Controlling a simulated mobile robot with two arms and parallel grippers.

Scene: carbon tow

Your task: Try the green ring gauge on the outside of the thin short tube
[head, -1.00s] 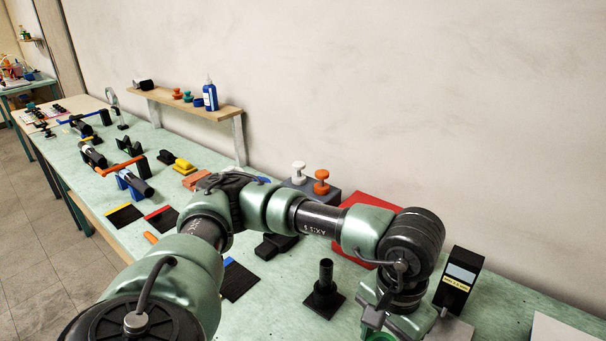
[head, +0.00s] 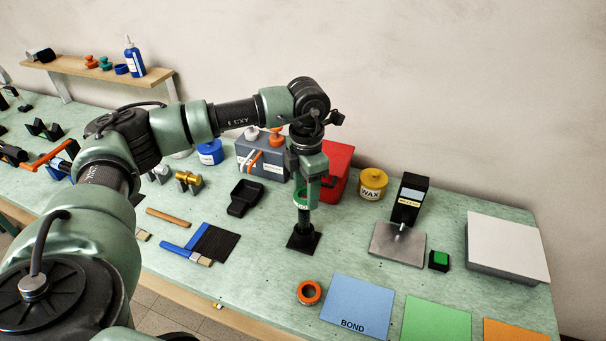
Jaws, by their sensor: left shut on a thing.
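My left gripper (head: 305,188) points down above the black stand and is shut on the green ring gauge (head: 300,198). A thin, short black tube (head: 303,217) stands upright on a square black base (head: 303,239), directly below the gripper. The green ring is at the upper end of the tube. I cannot tell whether it is around the tube or just above it, because the gripper hides part of it. My right gripper is not in view.
An orange ring (head: 309,292) lies in front of the stand. A blue BOND mat (head: 357,300) and green mat (head: 437,318) lie at the front. A red box (head: 338,165), yellow wax jar (head: 373,183) and black device (head: 410,195) stand behind. A black tray (head: 245,196) sits left.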

